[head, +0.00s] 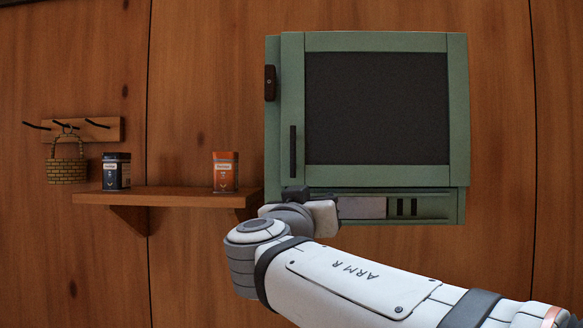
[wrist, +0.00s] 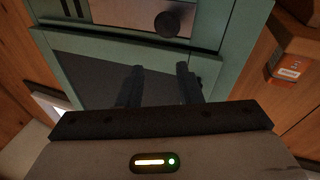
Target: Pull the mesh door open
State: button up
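The mesh door (head: 376,41) has a green frame around a dark mesh panel and looks shut on the green wall cabinet (head: 455,207). A black vertical bar handle (head: 293,150) is on the door's left side. My gripper (head: 296,192) is just below the handle, at the cabinet's lower left. In the wrist view the dark mesh (wrist: 85,80) and green frame lie beyond my gripper (wrist: 159,75). Its two dark fingers are apart, and I see nothing held between them. I cannot make out the handle clearly there.
A dark latch or hinge piece (head: 270,83) is on the cabinet's left edge. A wooden shelf (head: 170,196) at left holds a black tin (head: 116,172) and an orange tin (head: 225,172). A basket (head: 67,163) hangs from a hook rack. A round knob (wrist: 168,24) shows in the wrist view.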

aim_at(292, 150)
jog(key=s+a+r+t+y, duration=0.1)
jog(key=a+r+t, duration=0.2)
jog(key=a+r, duration=0.25)
jog(key=p+x, duration=0.1)
jog(key=x, duration=0.1)
jog(key=r+p+x, duration=0.1)
jog(key=p+x, duration=0.2)
jog(key=x, duration=0.2)
jog(key=shift+s+r, duration=0.15)
jog(key=shift+s, duration=0.05)
jog(key=shift+w, duration=0.45)
grip_shut()
